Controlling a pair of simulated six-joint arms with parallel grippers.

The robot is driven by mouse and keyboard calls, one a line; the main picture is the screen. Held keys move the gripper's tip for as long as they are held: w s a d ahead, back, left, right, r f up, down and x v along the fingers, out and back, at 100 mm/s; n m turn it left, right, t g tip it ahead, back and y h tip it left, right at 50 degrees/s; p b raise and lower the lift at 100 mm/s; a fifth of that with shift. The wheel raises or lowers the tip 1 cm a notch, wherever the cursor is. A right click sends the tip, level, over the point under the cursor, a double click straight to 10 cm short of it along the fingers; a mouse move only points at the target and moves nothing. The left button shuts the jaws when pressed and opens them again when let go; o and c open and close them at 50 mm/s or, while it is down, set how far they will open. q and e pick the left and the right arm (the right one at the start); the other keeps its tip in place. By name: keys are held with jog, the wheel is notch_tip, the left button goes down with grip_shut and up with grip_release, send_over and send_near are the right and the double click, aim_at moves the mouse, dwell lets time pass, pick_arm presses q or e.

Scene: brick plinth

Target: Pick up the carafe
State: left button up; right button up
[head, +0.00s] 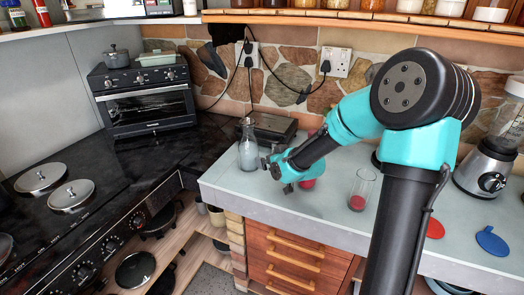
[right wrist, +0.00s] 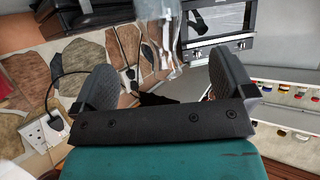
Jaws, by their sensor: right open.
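The carafe (head: 248,150) is a clear, greyish glass vessel with a narrow neck. It stands upright near the left end of the pale counter (head: 325,215) in the head view. My right gripper (head: 274,172) is open just to the right of the carafe, close to its side; whether they touch is unclear. In the right wrist view, the two dark fingers (right wrist: 166,78) are spread wide. A translucent grey shape, likely the carafe (right wrist: 154,12), shows at the top between them. My left gripper is in neither view.
A dark flat appliance (head: 272,126) sits behind the carafe. A glass (head: 363,187) with red at its bottom, a red disc (head: 434,228), a blue disc (head: 491,241) and a blender (head: 487,170) stand to the right. A toaster oven (head: 145,98) is at the back left.

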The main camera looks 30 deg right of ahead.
aim_at(254, 151)
jog(key=shift+s+d+r, duration=0.1)
jog(key=shift+d+r, duration=0.15)
jog(key=shift+d, duration=0.1)
jog(key=x, duration=1.2)
jog(key=shift+r+x, duration=0.15)
jog(key=shift+x, duration=1.2)
jog(key=shift+r+x, duration=0.1)
jog(key=shift+x, duration=1.3)
